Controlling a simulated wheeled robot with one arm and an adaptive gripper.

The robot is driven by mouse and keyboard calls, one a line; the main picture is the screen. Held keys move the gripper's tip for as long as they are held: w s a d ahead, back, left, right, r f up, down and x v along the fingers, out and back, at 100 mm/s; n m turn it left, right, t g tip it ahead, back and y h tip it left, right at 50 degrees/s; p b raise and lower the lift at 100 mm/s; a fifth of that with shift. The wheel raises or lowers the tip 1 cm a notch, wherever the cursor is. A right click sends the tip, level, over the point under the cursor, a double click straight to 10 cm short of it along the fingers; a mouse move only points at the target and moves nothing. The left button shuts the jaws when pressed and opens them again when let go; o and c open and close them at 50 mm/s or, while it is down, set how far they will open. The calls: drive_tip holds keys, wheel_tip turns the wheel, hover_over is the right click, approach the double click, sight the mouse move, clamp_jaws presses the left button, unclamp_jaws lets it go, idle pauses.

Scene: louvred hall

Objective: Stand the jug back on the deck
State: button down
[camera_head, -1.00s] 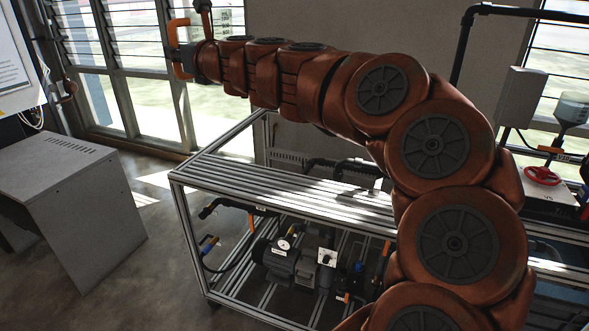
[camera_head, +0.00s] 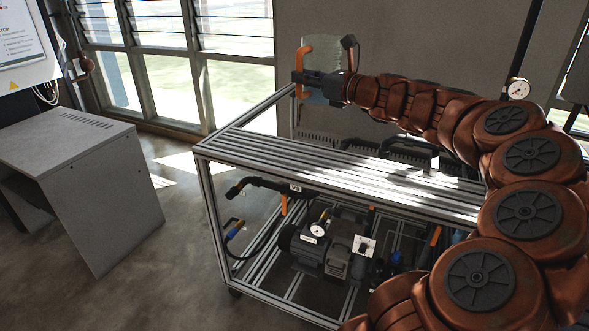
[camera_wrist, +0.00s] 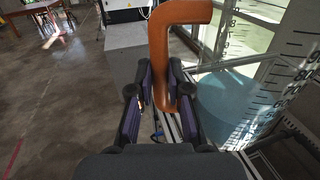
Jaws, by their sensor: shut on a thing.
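The jug (camera_wrist: 235,108) is a clear vessel with black graduation marks and a bluish lower part, at the right of the wrist view. Its orange handle (camera_wrist: 160,50) stands between my fingers. My gripper (camera_wrist: 163,100) is shut on this handle. In the head view the handle (camera_head: 304,48) shows at my gripper (camera_head: 308,80), beside the faint jug body. The deck (camera_head: 345,170) is the ribbed aluminium top of a frame cart. The jug is held near its far left corner; its base is partly hidden, and I cannot tell its height above the deck.
Black pipes (camera_head: 405,150) run along the deck's back edge. A pump (camera_head: 320,250) sits on the shelf below. A grey cabinet (camera_head: 75,165) stands at left with open floor between. Louvred windows (camera_head: 165,60) are behind. Most of the deck top is bare.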

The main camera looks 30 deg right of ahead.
drive_tip(key=s+d+f+n+g+y+b, duration=0.1)
drive_tip(key=s+d+f+n+y+b, duration=0.2)
drive_tip(key=f, duration=0.6)
drive_tip(key=s+d+f+g+y+b, duration=0.1)
drive_tip(key=s+d+f+b, duration=0.1)
drive_tip(key=s+f+b, duration=0.55)
drive_tip(key=shift+w+a+f+p, duration=0.4)
drive_tip(key=shift+w+f, duration=0.6)
drive_tip(key=shift+w, duration=1.9)
drive_tip(key=shift+w+a+f+p, duration=0.35)
drive_tip(key=shift+w+f, duration=0.7)
drive_tip(key=shift+w, duration=1.85)
drive_tip(key=shift+w+a+f+p, duration=0.25)
drive_tip(key=shift+w+a+f, duration=0.55)
drive_tip(key=shift+w, duration=2.1)
drive_tip(key=shift+d+f, duration=0.3)
drive_tip(key=c, duration=1.1)
unclamp_jaws()
drive_tip(key=shift+s+d+r, duration=0.1)
drive_tip(key=shift+s, duration=0.1)
drive_tip(key=v, duration=1.1)
drive_tip(key=shift+s+d, duration=0.2)
drive_tip(key=shift+s, duration=0.05)
